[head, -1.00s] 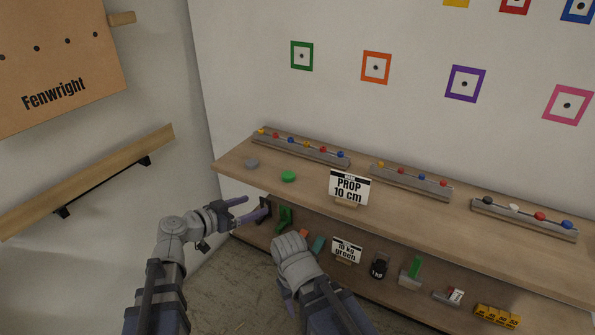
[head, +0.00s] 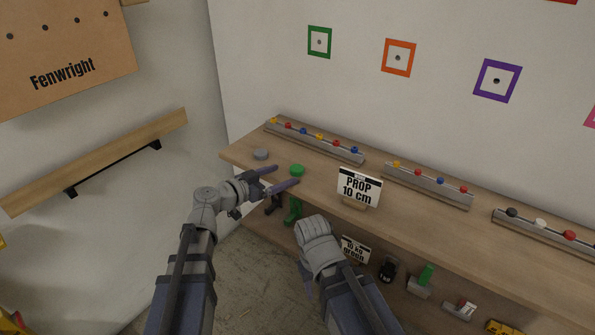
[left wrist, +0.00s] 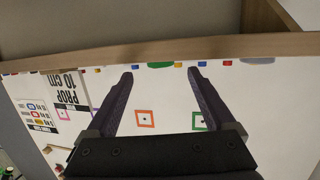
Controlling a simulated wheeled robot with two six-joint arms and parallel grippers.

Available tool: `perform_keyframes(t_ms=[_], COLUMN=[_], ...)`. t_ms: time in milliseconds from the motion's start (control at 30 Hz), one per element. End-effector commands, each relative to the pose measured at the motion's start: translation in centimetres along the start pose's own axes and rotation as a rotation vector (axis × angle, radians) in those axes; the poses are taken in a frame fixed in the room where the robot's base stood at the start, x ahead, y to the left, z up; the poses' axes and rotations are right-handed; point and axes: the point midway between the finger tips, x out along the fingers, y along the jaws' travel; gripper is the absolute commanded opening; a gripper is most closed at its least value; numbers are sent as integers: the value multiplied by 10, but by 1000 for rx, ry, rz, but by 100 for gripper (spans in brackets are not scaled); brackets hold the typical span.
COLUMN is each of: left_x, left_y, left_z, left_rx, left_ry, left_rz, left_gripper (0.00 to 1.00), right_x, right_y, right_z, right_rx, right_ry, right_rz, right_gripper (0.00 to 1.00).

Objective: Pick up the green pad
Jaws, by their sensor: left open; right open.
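The green pad (head: 297,170) is a small round disc lying on the upper wooden shelf, near its front edge. My left gripper (head: 287,176) is open and empty, its two fingers reaching the shelf's front edge beside the pad. I cannot tell whether they touch it. In the left wrist view the green pad (left wrist: 160,64) is a thin sliver at the shelf edge, between the open fingers (left wrist: 162,72). My right gripper (head: 318,245) is lower, in front of the shelves, with its fingers mostly hidden.
A grey pad (head: 261,154) lies left of the green one. A "PROP 10 cm" sign (head: 358,188) stands to its right, and a rail with coloured balls (head: 317,141) runs behind. The lower shelf holds a green item (head: 293,211) and other objects.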

Motion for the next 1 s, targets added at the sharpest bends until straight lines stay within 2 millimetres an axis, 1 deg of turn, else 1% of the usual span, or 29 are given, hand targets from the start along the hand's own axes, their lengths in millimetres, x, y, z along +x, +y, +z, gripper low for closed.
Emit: perform_keyframes(t_ms=[33, 167, 267, 500, 567, 800, 1000], left_x=[3, 5, 13, 47, 53, 54, 54], left_y=[0, 0, -1, -2, -2, -1, -1], left_z=[0, 0, -1, -3, -3, -4, -4], left_rx=[0, 0, 0, 1, 1, 0, 0], left_ry=[0, 0, 0, -1, -1, -1, -1], left_rz=[0, 0, 1, 2, 1, -1, -1], left_gripper=[88, 88, 88, 88, 88, 88, 65], right_x=[1, 1, 1, 6, 7, 7, 7], right_y=[0, 0, 0, -1, -1, -1, -1], right_z=[0, 0, 0, 0, 0, 0, 0], right_rx=[0, 0, 0, 0, 0, 0, 0], right_ry=[0, 0, 0, 0, 0, 0, 0], right_rz=[0, 0, 0, 0, 0, 0, 0], right_gripper=[50, 50, 50, 50, 50, 50, 50])
